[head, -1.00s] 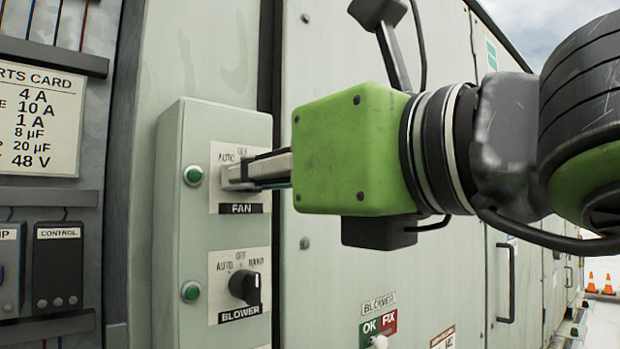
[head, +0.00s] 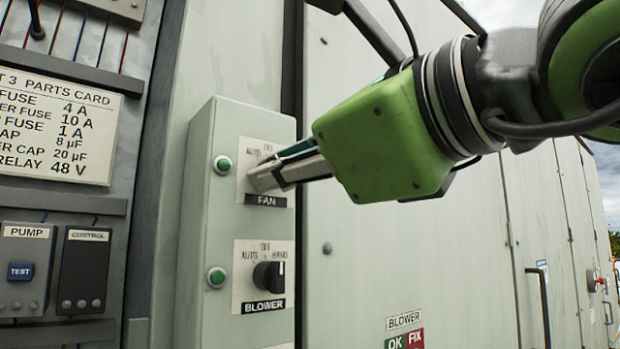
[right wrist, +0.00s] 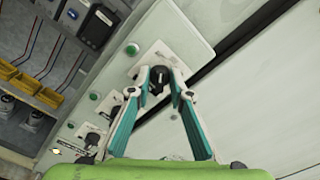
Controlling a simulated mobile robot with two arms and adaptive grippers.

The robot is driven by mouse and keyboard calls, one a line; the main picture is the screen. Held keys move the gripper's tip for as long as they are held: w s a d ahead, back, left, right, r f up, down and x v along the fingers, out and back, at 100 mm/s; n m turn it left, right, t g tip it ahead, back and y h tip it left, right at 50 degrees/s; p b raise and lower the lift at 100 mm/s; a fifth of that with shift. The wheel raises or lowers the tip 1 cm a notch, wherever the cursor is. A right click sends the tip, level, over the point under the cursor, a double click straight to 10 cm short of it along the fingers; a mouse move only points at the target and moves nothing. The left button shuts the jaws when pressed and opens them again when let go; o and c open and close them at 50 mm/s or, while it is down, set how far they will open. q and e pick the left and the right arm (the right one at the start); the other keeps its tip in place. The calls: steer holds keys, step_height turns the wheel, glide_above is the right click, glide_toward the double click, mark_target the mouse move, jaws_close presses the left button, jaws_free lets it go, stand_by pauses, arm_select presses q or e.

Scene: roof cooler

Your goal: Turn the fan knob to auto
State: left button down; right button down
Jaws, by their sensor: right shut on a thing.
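The fan switch plate (head: 248,192), marked AUTO and OFF with a FAN label (head: 266,200), is on the pale green switch box. My right gripper (head: 262,178) reaches in from the right with its fingertips at this plate and hides the knob in the head view. In the right wrist view the dark fan knob (right wrist: 158,80) sits between the two teal-and-grey fingers (right wrist: 159,88), which are shut on it. The knob's exact pointing direction is hard to tell. My left gripper is not in view.
The black blower knob (head: 268,275) is just below, on the same box. Green lamps (head: 222,165) sit left of the switches. An open bay at left holds a parts card (head: 55,125), a pump module (head: 25,265) and a control module (head: 85,270). Flat cabinet doors extend right.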

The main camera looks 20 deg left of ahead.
steer(key=shift+n, duration=0.3)
stand_by(0.4)
steer(key=c, duration=1.8)
jaws_free()
steer(key=shift+c, duration=0.2)
steer(key=v, duration=1.2)
